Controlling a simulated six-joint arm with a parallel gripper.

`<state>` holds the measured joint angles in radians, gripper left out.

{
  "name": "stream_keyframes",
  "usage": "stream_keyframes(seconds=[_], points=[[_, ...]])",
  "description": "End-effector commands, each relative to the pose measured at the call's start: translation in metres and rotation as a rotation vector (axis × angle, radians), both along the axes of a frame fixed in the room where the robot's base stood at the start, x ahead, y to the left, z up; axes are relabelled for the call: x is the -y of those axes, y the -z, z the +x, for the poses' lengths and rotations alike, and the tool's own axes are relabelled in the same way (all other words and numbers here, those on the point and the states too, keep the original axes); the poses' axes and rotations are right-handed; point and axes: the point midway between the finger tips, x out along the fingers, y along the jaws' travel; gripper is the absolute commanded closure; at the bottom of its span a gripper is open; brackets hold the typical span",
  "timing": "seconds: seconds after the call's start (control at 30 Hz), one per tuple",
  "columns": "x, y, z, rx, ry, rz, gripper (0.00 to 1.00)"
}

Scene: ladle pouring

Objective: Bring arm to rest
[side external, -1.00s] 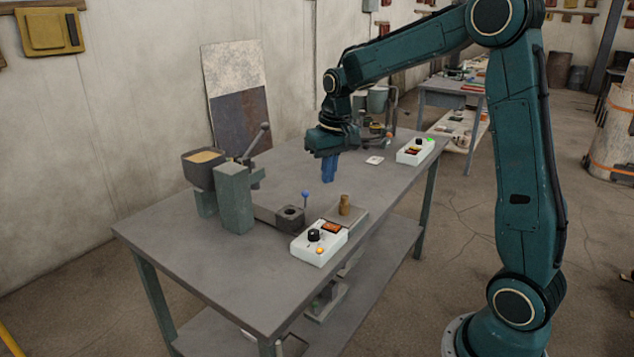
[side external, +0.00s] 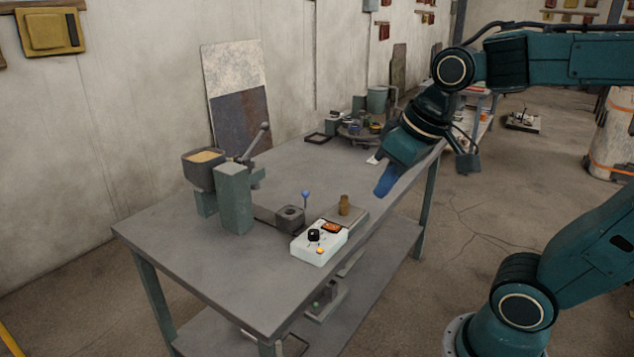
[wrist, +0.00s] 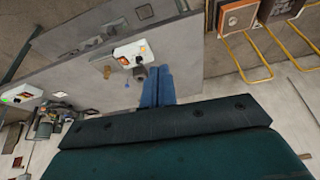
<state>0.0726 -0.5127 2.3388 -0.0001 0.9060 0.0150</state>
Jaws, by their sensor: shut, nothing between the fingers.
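My gripper (side external: 385,184) has blue fingers that are shut with nothing between them. In the side view it hangs tilted above the table's right edge, to the right of the brown bottle-shaped piece (side external: 344,204). In the wrist view the shut blue fingers (wrist: 158,88) point toward the table. My gripper touches nothing that I can see. My arm hides part of the table's far right side, and the second white control box there does not show in the side view.
The grey table (side external: 190,250) carries a white control box (side external: 319,243), a green-grey stand with a hopper (side external: 204,157), a blue-knobbed lever (side external: 305,195) and a round tray of small items (side external: 358,132). Open floor (side external: 470,230) lies right of the table.

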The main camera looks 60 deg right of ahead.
Motion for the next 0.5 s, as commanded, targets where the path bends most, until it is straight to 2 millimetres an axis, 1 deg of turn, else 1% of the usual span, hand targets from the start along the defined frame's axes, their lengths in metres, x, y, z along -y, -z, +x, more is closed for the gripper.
stream_keyframes(seconds=[0.03, 0.2, 0.33, 0.5], points=[[-0.004, 0.001, -0.010, 0.016, -0.015, -0.001, 1.00], [-0.012, 0.007, -0.037, 0.055, -0.056, -0.006, 1.00], [-0.016, 0.012, -0.050, 0.073, -0.076, -0.009, 1.00], [-0.017, 0.015, -0.056, 0.082, -0.087, -0.010, 1.00]])
